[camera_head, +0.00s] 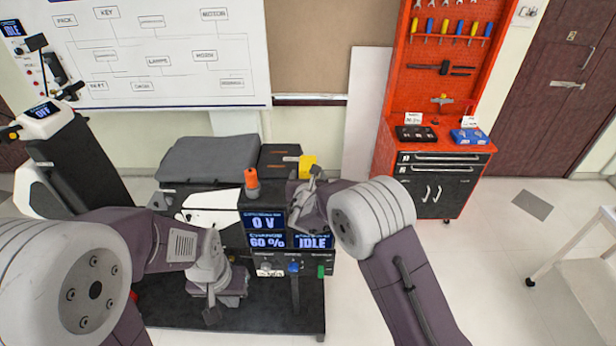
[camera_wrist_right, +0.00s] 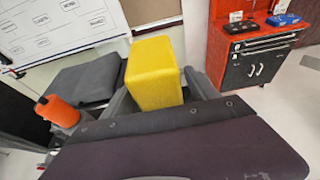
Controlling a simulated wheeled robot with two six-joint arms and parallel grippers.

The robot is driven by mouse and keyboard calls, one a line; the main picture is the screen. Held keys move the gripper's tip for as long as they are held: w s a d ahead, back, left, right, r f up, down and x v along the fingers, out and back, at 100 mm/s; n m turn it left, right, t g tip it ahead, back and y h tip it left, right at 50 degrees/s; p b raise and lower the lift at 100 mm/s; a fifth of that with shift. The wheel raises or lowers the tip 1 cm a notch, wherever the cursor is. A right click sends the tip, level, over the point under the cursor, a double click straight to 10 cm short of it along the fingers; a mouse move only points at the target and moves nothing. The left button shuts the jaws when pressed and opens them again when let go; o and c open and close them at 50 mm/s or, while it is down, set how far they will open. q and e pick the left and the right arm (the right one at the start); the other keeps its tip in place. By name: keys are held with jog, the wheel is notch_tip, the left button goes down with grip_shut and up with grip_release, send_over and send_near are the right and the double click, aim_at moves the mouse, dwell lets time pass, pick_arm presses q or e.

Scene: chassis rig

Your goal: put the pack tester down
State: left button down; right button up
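A yellow block (camera_wrist_right: 152,72), which looks like the pack tester, sits between the grey fingers of my right gripper (camera_wrist_right: 160,88) in the right wrist view. The fingers appear closed against its two sides. In the head view the yellow block (camera_head: 307,163) shows just beyond my right gripper (camera_head: 312,180), above the back of the rig; its lower part is hidden. Whether it touches a surface cannot be told. My left gripper (camera_head: 212,308) points down over the dark base plate at the left front of the rig, with nothing visible in it. Its finger gap is unclear.
The chassis rig has lit screens (camera_head: 265,240) reading 0 V, 60 % and IDLE. An orange-topped object (camera_head: 251,180) stands on it, also in the wrist view (camera_wrist_right: 57,112). A grey cushion-like slab (camera_head: 203,158) lies behind. A red tool cabinet (camera_head: 440,140) stands at back right.

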jog(key=shift+r+p, duration=0.3)
jog(key=shift+p, duration=0.1)
jog(key=shift+f+b+v, duration=0.25)
jog(key=shift+b+v, duration=0.65)
jog(key=shift+v, duration=0.35)
jog(key=b+v, duration=0.2)
jog(key=v, duration=0.7)
jog(key=shift+s+r, duration=0.2)
jog(key=shift+s, duration=0.05)
